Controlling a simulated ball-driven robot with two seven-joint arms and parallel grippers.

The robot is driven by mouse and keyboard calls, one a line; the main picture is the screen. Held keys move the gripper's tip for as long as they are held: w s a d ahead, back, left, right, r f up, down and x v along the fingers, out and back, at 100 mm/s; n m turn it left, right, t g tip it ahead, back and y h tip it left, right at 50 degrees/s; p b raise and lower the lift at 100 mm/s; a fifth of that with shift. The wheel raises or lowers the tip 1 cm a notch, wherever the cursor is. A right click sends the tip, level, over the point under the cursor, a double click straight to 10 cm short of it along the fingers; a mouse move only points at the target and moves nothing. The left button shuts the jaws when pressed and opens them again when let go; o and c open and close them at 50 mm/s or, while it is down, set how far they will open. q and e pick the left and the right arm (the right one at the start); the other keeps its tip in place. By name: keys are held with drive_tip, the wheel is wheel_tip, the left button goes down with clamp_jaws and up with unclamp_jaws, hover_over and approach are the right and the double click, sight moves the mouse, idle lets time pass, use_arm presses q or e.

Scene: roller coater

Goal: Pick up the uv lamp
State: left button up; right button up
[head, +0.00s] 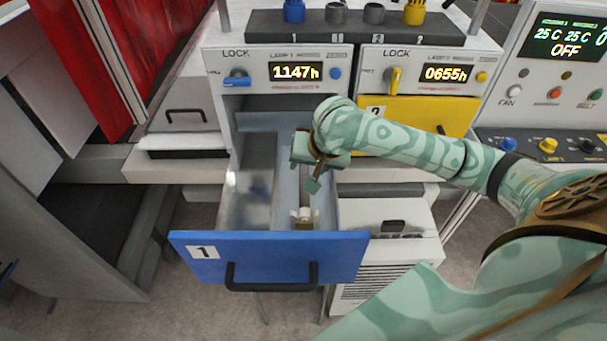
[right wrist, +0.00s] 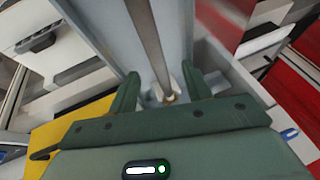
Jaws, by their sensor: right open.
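The blue-fronted drawer 1 (head: 200,257) is pulled out, and a divider splits its grey inside lengthwise. The uv lamp appears as a thin dark rod (right wrist: 148,40) in the right wrist view, ending in a brass-coloured tip at a pale holder. My right gripper (head: 308,182) is above the drawer's right compartment. In the right wrist view its open fingers (right wrist: 163,74) stand either side of the rod, with gaps visible. My left gripper is not in view.
The yellow drawer 2 (head: 400,113) is shut, right of the open drawer. Lock knobs, a blue one (head: 237,77) and a yellow one (head: 394,80), sit above. The blue drawer's side walls and divider stand close around my right gripper. A control panel (head: 555,95) is at right.

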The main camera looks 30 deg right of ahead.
sight(305, 173)
drive_tip(key=x, duration=0.1)
drive_tip(key=b+x, duration=0.1)
drive_tip(key=x, duration=0.2)
drive_tip(key=shift+s+d+f+b, duration=0.1)
drive_tip(key=shift+d+f+b, duration=0.2)
drive_tip(key=shift+b, duration=0.1)
drive_tip(key=shift+w+f, duration=0.3)
drive_tip(key=shift+s+r, duration=0.1)
clamp_jaws()
